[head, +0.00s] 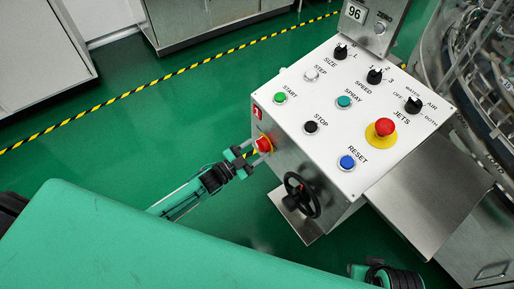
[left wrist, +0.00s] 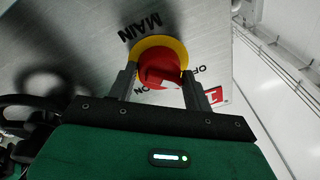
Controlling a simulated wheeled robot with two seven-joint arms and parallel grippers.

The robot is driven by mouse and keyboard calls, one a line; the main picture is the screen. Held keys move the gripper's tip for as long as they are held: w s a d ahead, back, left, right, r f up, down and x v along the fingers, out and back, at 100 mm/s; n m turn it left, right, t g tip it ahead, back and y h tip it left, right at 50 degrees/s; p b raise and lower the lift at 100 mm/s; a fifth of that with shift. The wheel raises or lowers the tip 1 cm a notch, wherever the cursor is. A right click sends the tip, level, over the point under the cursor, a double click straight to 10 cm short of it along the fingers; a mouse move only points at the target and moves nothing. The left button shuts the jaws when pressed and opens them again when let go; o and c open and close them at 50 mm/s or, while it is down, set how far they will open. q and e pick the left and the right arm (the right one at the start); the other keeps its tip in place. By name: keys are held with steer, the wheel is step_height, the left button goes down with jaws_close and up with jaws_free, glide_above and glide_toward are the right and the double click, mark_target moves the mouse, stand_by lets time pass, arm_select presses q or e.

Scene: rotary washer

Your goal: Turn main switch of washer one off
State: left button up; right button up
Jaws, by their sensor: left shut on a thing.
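The main switch (head: 264,145) is a red knob on a yellow round plate, on the side face of the washer's control box (head: 325,150). In the left wrist view the red knob (left wrist: 160,67) sits under the word MAIN, with OFF and ON lettering beside it. My left gripper (head: 247,152) reaches it from the left in the head view. Its two fingers stand on either side of the red knob and are shut on it. My right gripper (head: 385,276) shows only partly at the bottom edge; its fingers cannot be made out.
The box top carries several buttons, black selector knobs and a red emergency stop (head: 384,127). A black handwheel (head: 301,195) sticks out below the main switch. A red label (head: 257,113) is just above the switch. Green floor (head: 130,120) lies open to the left.

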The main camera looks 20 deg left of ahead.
arm_select(q)
steer(key=shift+s+d+f, duration=0.15)
steer(key=shift+s+f, duration=0.1)
steer(key=shift+f, duration=0.15)
steer(key=o, duration=0.9)
steer(key=shift+w+r, duration=0.1)
steer(key=shift+r, duration=0.1)
steer(key=v, duration=1.4)
steer(key=shift+d, duration=0.1)
